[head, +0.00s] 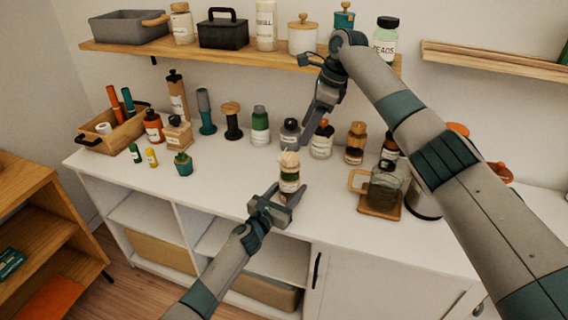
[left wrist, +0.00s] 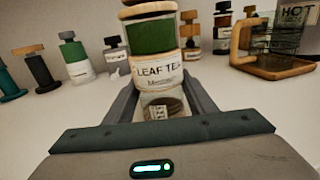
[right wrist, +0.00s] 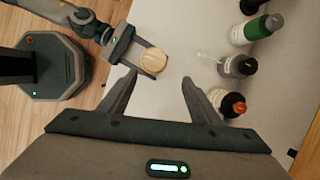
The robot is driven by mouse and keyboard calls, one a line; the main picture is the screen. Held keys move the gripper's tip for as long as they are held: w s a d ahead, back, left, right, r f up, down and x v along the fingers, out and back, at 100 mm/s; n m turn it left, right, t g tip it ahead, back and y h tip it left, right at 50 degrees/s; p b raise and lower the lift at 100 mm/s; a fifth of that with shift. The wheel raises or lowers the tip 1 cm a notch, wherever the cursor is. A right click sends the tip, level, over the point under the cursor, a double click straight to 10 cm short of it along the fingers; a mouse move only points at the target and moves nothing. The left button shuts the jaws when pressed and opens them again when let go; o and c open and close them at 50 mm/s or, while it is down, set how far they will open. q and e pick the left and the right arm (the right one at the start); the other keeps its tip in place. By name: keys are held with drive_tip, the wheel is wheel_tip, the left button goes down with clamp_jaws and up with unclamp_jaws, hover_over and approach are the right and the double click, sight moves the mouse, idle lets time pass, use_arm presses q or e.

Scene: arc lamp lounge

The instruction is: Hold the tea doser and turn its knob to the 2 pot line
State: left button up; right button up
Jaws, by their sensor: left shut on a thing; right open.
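The tea doser (head: 289,180) stands at the front of the white counter, with a round wooden knob (right wrist: 154,60) on top, a green band and a "LEAF TEA" label. My left gripper (head: 288,196) is shut around its lower body, and the doser looks upright in the left wrist view (left wrist: 152,65). The 2 pot line cannot be made out. My right gripper (head: 304,142) is open and empty above the counter, near the knob and pointing down. In the right wrist view the knob lies just beyond the open fingers (right wrist: 158,84), apart from them.
Several bottles and jars, such as a green bottle (head: 260,128), stand behind the doser. A glass pot (head: 383,190) on a wooden stand is to its right. A wooden caddy (head: 112,133) is at the far left. A loaded shelf (head: 230,58) hangs above.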

drive_tip(key=w+d+f+n+t+h, duration=0.1)
drive_tip(key=w+d+f+n+t, duration=0.25)
drive_tip(key=w+d+n, duration=0.35)
drive_tip(key=w+d+f+n+t+h, duration=0.25)
drive_tip(key=w+n+t, duration=0.2)
drive_tip(key=n, duration=0.55)
drive_tip(key=m+t+y, duration=0.4)
drive_tip(key=m+y, duration=0.9)
drive_tip(key=m, duration=1.2)
approach(296, 160)
drive_tip(key=shift+h, duration=0.25)
drive_tip(key=x, duration=0.4)
drive_tip(key=shift+a+r, duration=0.1)
drive_tip(key=shift+r, duration=0.05)
drive_tip(key=shift+w, duration=0.1)
drive_tip(key=shift+w+a, duration=0.1)
